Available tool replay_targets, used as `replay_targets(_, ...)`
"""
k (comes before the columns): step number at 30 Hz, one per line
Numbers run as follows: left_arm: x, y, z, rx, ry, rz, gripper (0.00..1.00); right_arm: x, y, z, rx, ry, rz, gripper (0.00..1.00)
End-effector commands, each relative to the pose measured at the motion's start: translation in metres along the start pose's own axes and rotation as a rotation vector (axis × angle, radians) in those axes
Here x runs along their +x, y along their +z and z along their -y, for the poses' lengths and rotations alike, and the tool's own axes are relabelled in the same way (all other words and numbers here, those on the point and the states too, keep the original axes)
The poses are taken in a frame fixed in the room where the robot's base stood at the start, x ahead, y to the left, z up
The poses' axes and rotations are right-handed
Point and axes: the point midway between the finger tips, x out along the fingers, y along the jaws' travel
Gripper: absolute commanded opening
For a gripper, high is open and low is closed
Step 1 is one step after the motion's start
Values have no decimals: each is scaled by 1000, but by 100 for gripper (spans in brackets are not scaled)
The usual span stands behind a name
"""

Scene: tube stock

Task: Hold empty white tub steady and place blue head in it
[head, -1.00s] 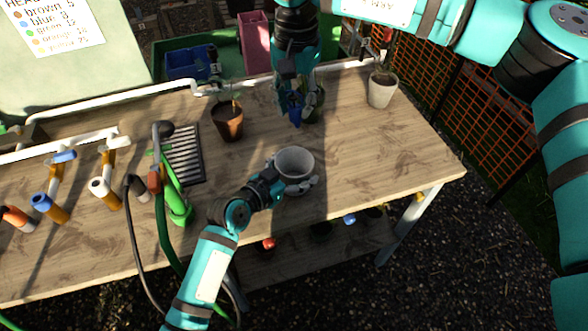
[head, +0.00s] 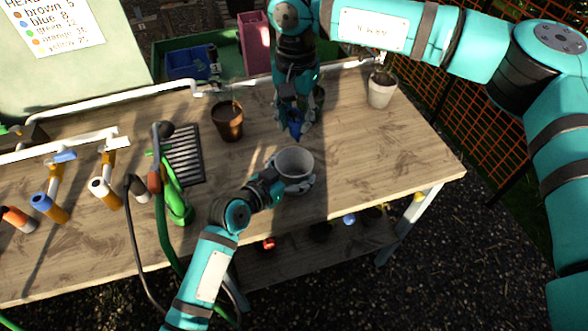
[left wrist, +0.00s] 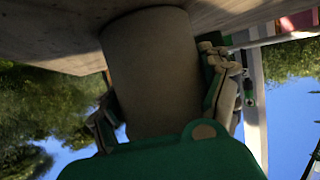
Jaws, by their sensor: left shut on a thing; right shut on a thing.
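The empty white tub (head: 294,162) stands upright near the front of the wooden table. My left gripper (head: 297,186) is shut on it from the front left. In the left wrist view the tub (left wrist: 152,70) fills the middle, with fingers of the left gripper (left wrist: 165,100) on both sides. My right gripper (head: 297,122) points down behind the tub, shut on the blue head (head: 295,128), which is held above and a little behind the tub's rim. The fingers hide part of the blue head.
A brown pot (head: 228,122) with a seedling stands left of my right gripper. A white pot (head: 381,90) stands at the back right. A black slatted tray (head: 186,155) and a green hose sprayer (head: 175,200) lie to the left. The table's right side is clear.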

Motion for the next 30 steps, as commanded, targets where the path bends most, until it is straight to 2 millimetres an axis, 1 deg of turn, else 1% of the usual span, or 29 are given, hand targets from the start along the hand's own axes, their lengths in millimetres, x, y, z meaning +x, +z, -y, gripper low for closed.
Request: replay_targets(30,0,1,0,1,0,3,46,72,0,0,0,0,1,11)
